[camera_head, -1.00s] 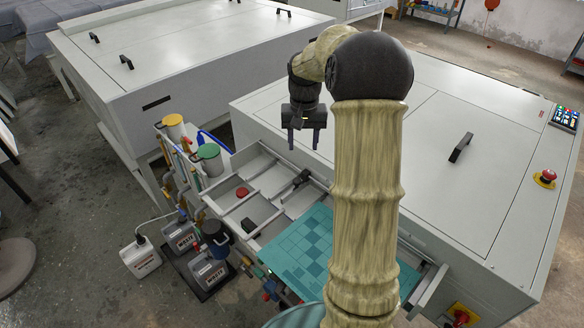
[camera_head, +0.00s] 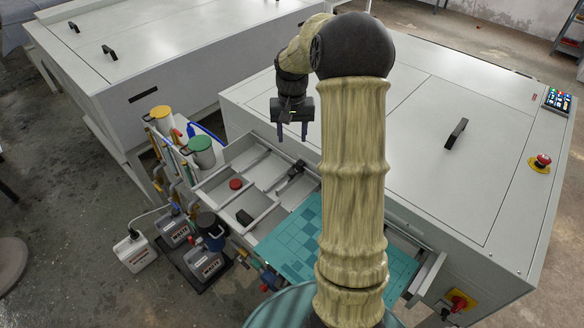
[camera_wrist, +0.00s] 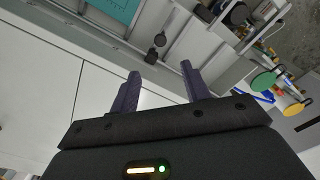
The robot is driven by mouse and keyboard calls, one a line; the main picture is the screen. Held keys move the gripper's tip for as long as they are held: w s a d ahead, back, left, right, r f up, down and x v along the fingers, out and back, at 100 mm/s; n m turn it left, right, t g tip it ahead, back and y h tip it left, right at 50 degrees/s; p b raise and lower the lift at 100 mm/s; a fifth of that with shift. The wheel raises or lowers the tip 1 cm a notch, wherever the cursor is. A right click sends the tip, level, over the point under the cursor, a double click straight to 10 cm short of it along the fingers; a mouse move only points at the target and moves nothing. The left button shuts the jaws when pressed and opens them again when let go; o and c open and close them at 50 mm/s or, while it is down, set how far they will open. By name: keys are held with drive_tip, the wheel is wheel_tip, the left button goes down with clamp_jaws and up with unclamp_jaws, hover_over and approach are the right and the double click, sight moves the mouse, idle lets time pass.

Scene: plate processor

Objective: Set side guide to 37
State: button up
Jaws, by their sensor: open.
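The side guide appears to be the small black clamp-like part (camera_head: 290,177) on a rail in the feed tray of the front machine. In the wrist view, black knobs (camera_wrist: 155,48) that seem to belong to it lie just beyond my fingertips. I cannot read any scale or number. My gripper (camera_head: 292,138) hangs above the tray's back edge, fingers pointing down, apart from the guide. In the wrist view my gripper (camera_wrist: 161,70) is open, with nothing between its two dark fingers.
A teal plate (camera_head: 290,240) lies on the tray, partly hidden by my arm. A red round button (camera_head: 236,184) and a black block (camera_head: 244,217) are in the tray's left compartments. The green-lidded container (camera_head: 200,146) stands left. The machine's flat top (camera_head: 420,180) is mostly clear.

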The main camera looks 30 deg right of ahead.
sight(292, 172)
wheel_tip(292, 172, down, 14)
drive_tip(key=p, duration=0.3)
drive_tip(key=shift+f, duration=0.2)
clamp_jaws()
